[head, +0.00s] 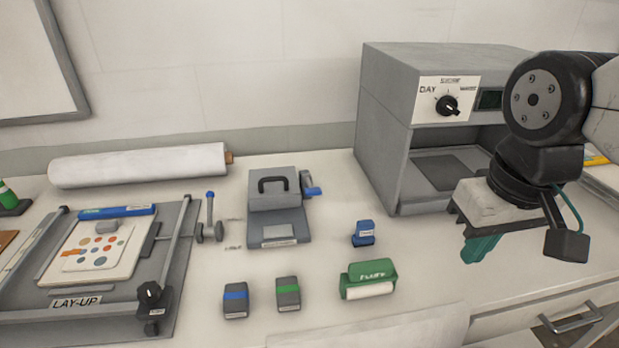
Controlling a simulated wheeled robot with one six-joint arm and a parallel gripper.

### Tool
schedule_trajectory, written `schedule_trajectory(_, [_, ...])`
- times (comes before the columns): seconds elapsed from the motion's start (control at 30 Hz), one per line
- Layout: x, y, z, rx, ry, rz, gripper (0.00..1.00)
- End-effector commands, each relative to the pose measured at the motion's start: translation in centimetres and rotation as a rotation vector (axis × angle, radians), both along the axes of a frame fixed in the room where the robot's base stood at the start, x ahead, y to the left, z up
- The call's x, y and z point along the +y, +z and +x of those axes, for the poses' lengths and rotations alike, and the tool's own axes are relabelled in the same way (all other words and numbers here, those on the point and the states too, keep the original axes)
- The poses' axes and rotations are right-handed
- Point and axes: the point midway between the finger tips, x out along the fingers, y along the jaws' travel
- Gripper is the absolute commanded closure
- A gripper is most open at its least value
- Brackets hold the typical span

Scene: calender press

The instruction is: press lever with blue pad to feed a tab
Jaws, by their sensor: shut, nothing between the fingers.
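A grey bench device (279,222) with a black handle on top stands mid-table. A lever with a flat blue end (312,191) sticks out from its right side. Left of it, an upright lever with a round blue knob (210,194) stands beside the lay-up board. A small blue block-like item (363,234) with a white label sits to the right on the table; I cannot tell whether it has a lever. My gripper (480,250), with green fingers, is shut and empty at the right, in front of the oven-like machine and apart from all these things. No tab can be made out.
The grey machine (385,110) with a dial stands at the back right. The lay-up board (165,290) fills the left, with a white roll (140,165) behind. Two small dark blocks, blue-banded (236,312) and green-banded (288,306), and a green dispenser (368,270) stand in front.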

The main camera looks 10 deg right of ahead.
Motion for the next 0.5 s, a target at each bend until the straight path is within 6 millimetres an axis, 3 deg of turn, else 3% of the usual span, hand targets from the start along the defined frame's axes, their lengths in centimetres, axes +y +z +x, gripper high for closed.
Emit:
schedule_trajectory(0.33, [0.0, 0.3, 0.6, -0.003, 0.009, -0.01, 1.0])
schedule_trajectory(0.43, [0.2, 1.1, 2.7, -0.012, 0.042, -0.049, 1.0])
schedule_trajectory(0.5, [0.6, 2.0, 5.3, -0.029, 0.081, -0.097, 1.0])
